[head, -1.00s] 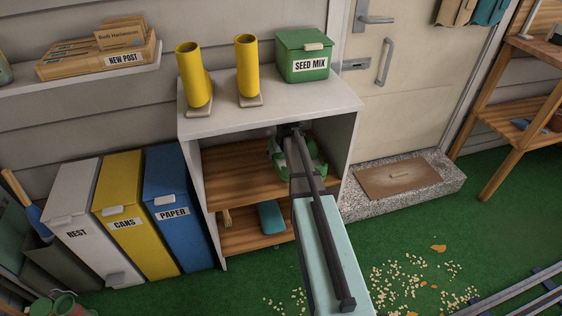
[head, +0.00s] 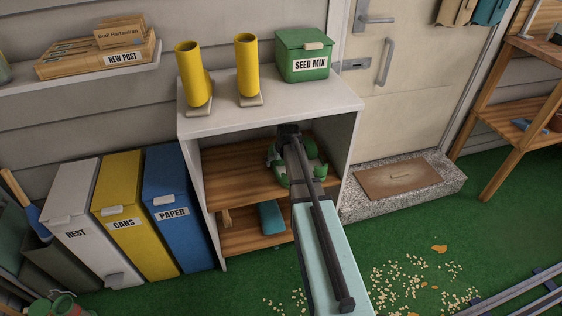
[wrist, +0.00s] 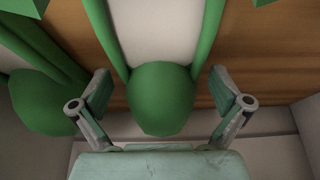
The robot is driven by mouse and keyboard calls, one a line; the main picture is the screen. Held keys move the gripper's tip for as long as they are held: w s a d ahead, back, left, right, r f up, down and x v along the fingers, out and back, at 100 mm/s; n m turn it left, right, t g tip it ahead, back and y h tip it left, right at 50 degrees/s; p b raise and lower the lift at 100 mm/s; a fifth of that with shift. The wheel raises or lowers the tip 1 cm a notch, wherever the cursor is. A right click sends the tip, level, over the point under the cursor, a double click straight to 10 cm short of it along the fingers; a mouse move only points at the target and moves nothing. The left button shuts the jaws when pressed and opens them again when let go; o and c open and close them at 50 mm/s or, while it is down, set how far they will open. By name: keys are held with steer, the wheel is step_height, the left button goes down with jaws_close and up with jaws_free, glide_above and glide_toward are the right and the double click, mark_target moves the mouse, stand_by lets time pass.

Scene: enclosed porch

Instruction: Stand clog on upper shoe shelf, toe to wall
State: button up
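A green clog (wrist: 160,100) with a pale insole fills the middle of the wrist view. Its rounded toe end points down the picture, towards a grey-white panel. Brown shelf wood shows behind it. My gripper (wrist: 160,88) is open, with one finger on each side of the toe end and a visible gap at both sides. A second green clog (wrist: 42,102) is at the left, partly cut off. In the head view, green footwear shows on the upper shelf (head: 233,172), partly hidden behind my arm; the fingertips are not clear there.
The cabinet top (head: 325,93) overhangs the shelf and side panels enclose it. A blue item (head: 271,217) lies on the lower shelf (head: 240,240). Yellow tubes (head: 194,75) and a green seed mix box (head: 303,55) stand on top. Bins (head: 178,220) stand at the left.

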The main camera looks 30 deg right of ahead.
mark_target(282, 165)
steer(key=shift+s+r, duration=0.2)
steer(key=shift+r, duration=0.35)
steer(key=v, duration=0.4)
steer(key=shift+p, duration=0.4)
steer(key=s, duration=0.4)
steer(key=s+a, duration=0.1)
steer(key=s, duration=0.3)
steer(key=s+a, duration=0.1)
steer(key=s, duration=0.2)
steer(key=shift+s, duration=0.4)
steer(key=s+a+f+n+g+y, duration=0.1)
steer(key=s+a+f+g, duration=0.2)
steer(key=s+a+f, duration=0.45)
steer(key=s+a+f+g+y, duration=0.1)
steer(key=s+a+f+g, duration=0.3)
steer(key=s+f, duration=0.6)
steer(key=s+a+f+g, duration=0.2)
steer(key=s+a+f, duration=0.2)
steer(key=s, duration=0.8)
steer(key=s+a+f+n+g+h, duration=0.1)
steer(key=s+a+f+g, duration=0.2)
steer(key=s+f, duration=0.5)
steer(key=s+a, duration=0.1)
steer(key=s, duration=0.3)
steer(key=shift+s, duration=0.35)
